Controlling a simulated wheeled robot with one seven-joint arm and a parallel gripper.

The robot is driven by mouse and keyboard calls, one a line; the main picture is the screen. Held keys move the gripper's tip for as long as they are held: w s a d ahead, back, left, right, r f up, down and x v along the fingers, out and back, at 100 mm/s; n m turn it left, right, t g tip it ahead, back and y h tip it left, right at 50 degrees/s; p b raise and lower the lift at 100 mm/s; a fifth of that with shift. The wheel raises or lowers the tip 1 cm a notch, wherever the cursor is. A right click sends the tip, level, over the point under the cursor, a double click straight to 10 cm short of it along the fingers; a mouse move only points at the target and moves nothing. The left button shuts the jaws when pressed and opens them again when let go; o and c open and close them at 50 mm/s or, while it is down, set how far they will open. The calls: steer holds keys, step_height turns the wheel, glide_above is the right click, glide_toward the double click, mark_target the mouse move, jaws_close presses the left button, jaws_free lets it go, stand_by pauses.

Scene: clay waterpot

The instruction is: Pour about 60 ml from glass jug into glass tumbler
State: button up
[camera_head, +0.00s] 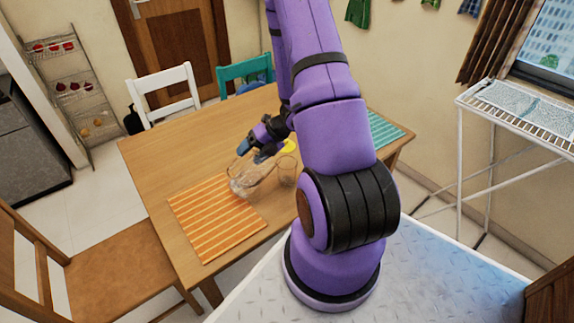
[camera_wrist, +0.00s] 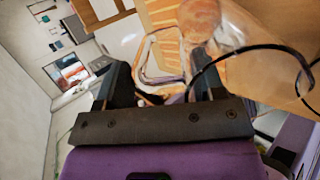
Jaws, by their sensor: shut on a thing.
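My gripper (camera_head: 258,150) is shut on the handle of the clear glass jug (camera_head: 250,179), over the table. The jug looks tilted, its body reaching down and left to the edge of the orange striped placemat. In the wrist view the jug's handle loop (camera_wrist: 149,60) shows between my gripper's fingers (camera_wrist: 162,75), with clear glass (camera_wrist: 235,28) beyond. The glass tumbler (camera_head: 287,172) stands upright on the table just right of the jug. I cannot tell the liquid level in either, or whether the jug touches the table.
The orange striped placemat (camera_head: 215,222) lies at the table's front left. A teal placemat (camera_head: 385,131) lies at the far right, and a small yellow thing (camera_head: 290,146) sits behind the tumbler. Chairs stand around the wooden table (camera_head: 185,140). Its left part is clear.

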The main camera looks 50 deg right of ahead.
steer(key=shift+s+d+r+t+y+p, duration=0.3)
steer(key=shift+d+r+t+y, duration=0.3)
steer(key=shift+r+y, duration=0.15)
steer(key=shift+s+d+r+t+y+p, duration=0.25)
steer(key=shift+d+r+t+y, duration=0.35)
steer(key=shift+y, duration=0.25)
steer(key=shift+s+r, duration=0.1)
steer(key=shift+r, duration=0.05)
steer(key=shift+s+d+r+y, duration=0.15)
steer(key=shift+d+r+y, duration=0.15)
steer(key=shift+y, duration=0.3)
steer(key=shift+s+d+t+p, duration=0.2)
steer(key=shift+d+t+p, duration=0.1)
steer(key=shift+d, duration=0.1)
steer(key=shift+s+d+r+m+y+p, duration=0.2)
steer(key=shift+d+m+y+p, duration=0.1)
steer(key=shift+d+y+p, duration=0.15)
stand_by(0.9)
steer(key=shift+w+a+f+h, duration=0.2)
steer(key=shift+w+a+h, duration=0.15)
steer(key=shift+a, duration=0.2)
steer(key=shift+w+a+f+h, duration=0.2)
steer(key=shift+a+h, duration=0.1)
steer(key=shift+a, duration=0.2)
steer(key=shift+w+a+f+g+h, duration=0.35)
steer(key=shift+a+f+g+h, duration=0.35)
steer(key=shift+h, duration=0.3)
steer(key=shift+w+a+f+g+h, duration=0.25)
steer(key=shift+a+f+g+h, duration=0.15)
steer(key=shift+f+g+h, duration=0.25)
